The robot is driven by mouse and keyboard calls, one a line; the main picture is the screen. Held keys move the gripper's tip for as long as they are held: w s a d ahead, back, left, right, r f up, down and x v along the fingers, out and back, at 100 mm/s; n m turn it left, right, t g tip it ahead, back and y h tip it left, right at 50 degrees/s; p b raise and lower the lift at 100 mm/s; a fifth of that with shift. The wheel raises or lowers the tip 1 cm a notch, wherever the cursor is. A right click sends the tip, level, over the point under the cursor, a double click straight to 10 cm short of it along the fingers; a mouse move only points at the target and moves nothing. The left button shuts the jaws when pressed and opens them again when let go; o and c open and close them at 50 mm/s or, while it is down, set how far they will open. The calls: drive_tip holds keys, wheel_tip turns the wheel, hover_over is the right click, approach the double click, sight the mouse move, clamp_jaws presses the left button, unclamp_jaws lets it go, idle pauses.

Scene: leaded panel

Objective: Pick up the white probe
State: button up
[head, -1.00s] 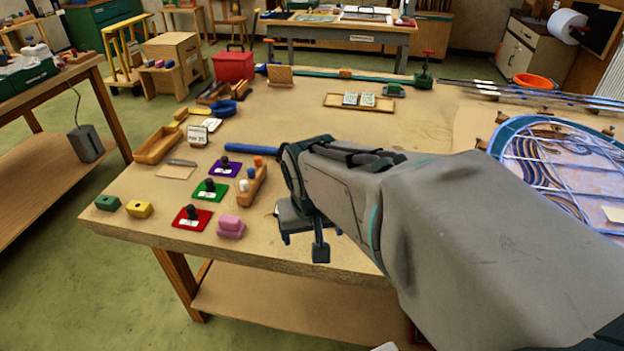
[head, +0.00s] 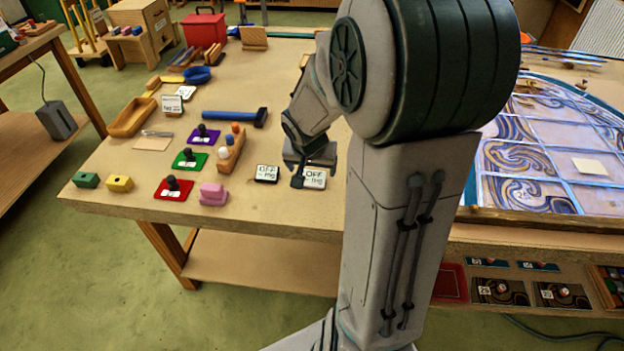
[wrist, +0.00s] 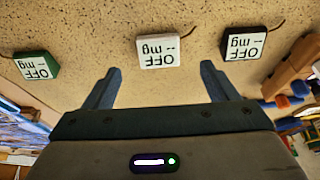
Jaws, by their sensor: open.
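The white probe (wrist: 158,50) is a small white box whose face reads "OFF -- mg". It lies on the table just beyond my gripper (wrist: 160,70) in the wrist view, in line with the gap between the fingers. My gripper is open and empty, with a finger on either side of that gap. In the head view the white probe (head: 315,179) shows beside my gripper (head: 312,168), partly covered by a finger. A matching black probe (wrist: 243,44) lies to its right in the wrist view, and a green one (wrist: 37,66) to its left.
A wooden block with pegs (head: 231,150), a blue hammer (head: 236,117) and a pink block (head: 213,194) lie left of the probes. The leaded panel (head: 550,125) covers the right side. Thin cords run from the probes. My arm hides part of the table.

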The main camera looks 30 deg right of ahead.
sight(313, 181)
drive_tip(key=x, duration=0.3)
drive_tip(key=b+x, duration=0.1)
drive_tip(key=x, duration=0.1)
drive_tip(key=shift+s+a+f, duration=0.15)
drive_tip(key=shift+s, duration=0.15)
drive_tip(key=shift+w+f, duration=0.25)
drive_tip(key=shift+f, duration=0.35)
drive_tip(key=c, duration=1.1)
